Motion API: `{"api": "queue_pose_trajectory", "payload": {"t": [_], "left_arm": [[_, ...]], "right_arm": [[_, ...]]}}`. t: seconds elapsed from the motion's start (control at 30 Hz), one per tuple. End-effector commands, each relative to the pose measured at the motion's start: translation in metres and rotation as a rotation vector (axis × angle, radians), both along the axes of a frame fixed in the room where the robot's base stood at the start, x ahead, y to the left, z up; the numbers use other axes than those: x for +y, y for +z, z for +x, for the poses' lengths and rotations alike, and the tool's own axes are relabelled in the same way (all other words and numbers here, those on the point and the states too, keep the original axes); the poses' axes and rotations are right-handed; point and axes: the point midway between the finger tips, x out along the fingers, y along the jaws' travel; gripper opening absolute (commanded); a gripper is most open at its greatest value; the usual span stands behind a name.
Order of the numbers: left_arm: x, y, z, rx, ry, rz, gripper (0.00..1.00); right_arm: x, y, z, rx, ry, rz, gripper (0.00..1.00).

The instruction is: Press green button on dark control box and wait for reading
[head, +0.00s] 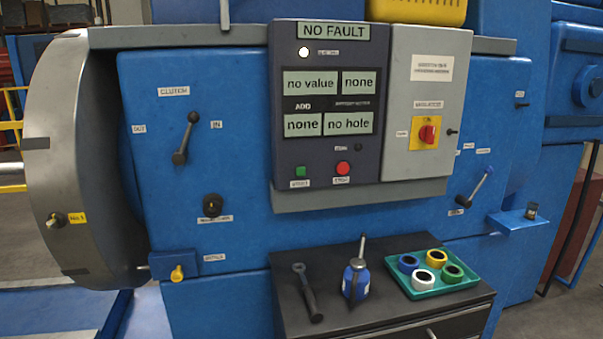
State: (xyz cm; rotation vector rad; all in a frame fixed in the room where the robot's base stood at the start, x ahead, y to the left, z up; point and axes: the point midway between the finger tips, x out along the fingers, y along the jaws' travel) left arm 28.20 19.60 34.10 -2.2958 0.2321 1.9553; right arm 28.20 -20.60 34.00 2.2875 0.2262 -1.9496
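The dark control box (322,150) is mounted on the front of the blue machine, right of the middle in the head view. The top display (333,31) reads "NO FAULT". The displays below read "no value", "none", "none" and "no hole". A white lamp (304,52) near the top looks lit. Neither of my grippers shows in the head view.
A grey box with a red rotary switch (428,132) adjoins the dark box. Below stands a dark cabinet (390,318) bearing a wrench-like tool (307,292), a blue bottle (355,281) and a teal tray (445,288) with several coloured rings. A large grey disc (58,160) stands left.

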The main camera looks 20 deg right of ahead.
Motion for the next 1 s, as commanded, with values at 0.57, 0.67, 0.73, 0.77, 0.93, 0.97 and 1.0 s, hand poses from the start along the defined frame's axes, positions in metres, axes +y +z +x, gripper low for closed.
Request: {"api": "queue_pose_trajectory", "payload": {"t": [0.57,0.67,0.73,0.77,0.93,0.97,1.0], "left_arm": [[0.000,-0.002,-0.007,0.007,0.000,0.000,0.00],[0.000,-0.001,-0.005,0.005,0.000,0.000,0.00],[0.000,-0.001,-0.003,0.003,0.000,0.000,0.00],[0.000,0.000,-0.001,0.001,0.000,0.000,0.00],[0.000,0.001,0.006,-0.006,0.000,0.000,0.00],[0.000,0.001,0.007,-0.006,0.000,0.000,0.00],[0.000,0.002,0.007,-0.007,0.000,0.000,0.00]], "right_arm": [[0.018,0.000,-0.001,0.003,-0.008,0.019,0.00],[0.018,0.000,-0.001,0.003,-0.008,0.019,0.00],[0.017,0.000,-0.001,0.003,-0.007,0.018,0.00],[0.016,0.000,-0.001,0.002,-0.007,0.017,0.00],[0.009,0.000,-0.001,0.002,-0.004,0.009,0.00],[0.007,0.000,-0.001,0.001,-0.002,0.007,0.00],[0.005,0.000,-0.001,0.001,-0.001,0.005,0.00]]}}
